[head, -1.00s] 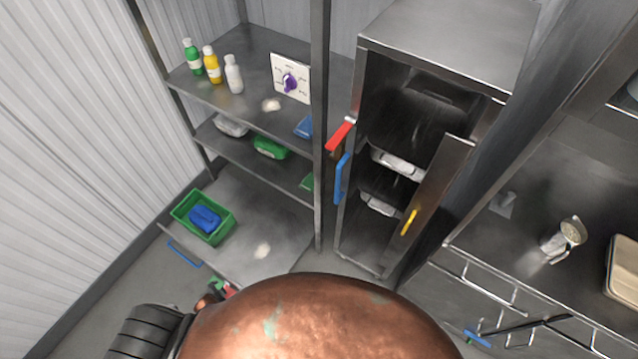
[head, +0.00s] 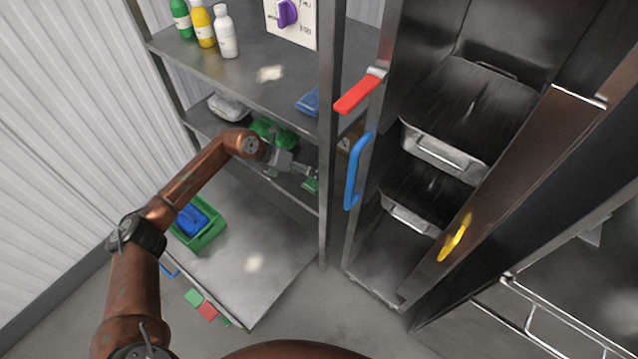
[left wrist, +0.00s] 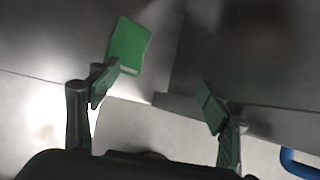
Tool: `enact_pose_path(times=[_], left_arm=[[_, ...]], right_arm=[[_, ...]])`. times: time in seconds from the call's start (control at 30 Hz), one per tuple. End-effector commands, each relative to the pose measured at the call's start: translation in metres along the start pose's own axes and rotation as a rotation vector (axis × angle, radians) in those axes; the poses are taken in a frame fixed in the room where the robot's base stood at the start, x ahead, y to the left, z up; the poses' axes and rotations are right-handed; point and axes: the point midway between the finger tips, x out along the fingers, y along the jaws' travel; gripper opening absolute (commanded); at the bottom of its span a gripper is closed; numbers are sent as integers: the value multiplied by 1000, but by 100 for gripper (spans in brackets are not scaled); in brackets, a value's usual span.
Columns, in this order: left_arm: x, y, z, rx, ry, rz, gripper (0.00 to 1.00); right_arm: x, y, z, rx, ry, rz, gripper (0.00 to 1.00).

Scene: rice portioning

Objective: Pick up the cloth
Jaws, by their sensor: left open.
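A green folded cloth (head: 311,185) lies on the middle shelf, close to the rack's front right post. In the left wrist view the green cloth (left wrist: 129,45) shows as a flat piece just beyond the left finger. My left gripper (head: 308,172) reaches in over the middle shelf beside it. In the left wrist view the gripper (left wrist: 155,100) is open, with nothing between its fingers. Whether a finger touches the cloth, I cannot tell. My right gripper is out of view.
The rack post (head: 328,150) stands right of my gripper. A blue item (head: 308,101) and bottles (head: 226,35) are on the upper shelf. A green bin (head: 208,236) with blue contents is below. The open cabinet has red (head: 358,92) and blue (head: 356,172) handles.

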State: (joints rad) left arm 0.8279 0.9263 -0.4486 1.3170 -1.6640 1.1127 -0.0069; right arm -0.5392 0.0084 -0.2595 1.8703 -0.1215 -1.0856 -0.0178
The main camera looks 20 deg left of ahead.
Motion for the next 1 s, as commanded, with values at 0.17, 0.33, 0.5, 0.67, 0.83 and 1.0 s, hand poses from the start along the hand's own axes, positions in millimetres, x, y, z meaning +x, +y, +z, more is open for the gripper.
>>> enact_pose_path(times=[0.17, 0.33, 0.5, 0.67, 0.83, 1.0], left_arm=[[31, 26, -12, 173, 132, 217, 71], [39, 26, -9, 227, 168, 330, 71], [50, 29, -9, 236, 172, 356, 71], [60, 33, -10, 236, 171, 356, 71], [66, 35, -10, 235, 170, 354, 71], [84, 42, -14, 234, 173, 353, 71]], right_arm=[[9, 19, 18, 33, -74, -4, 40], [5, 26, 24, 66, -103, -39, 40], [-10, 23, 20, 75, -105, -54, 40], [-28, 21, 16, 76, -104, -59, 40], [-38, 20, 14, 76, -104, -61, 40], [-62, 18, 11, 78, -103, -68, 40]])
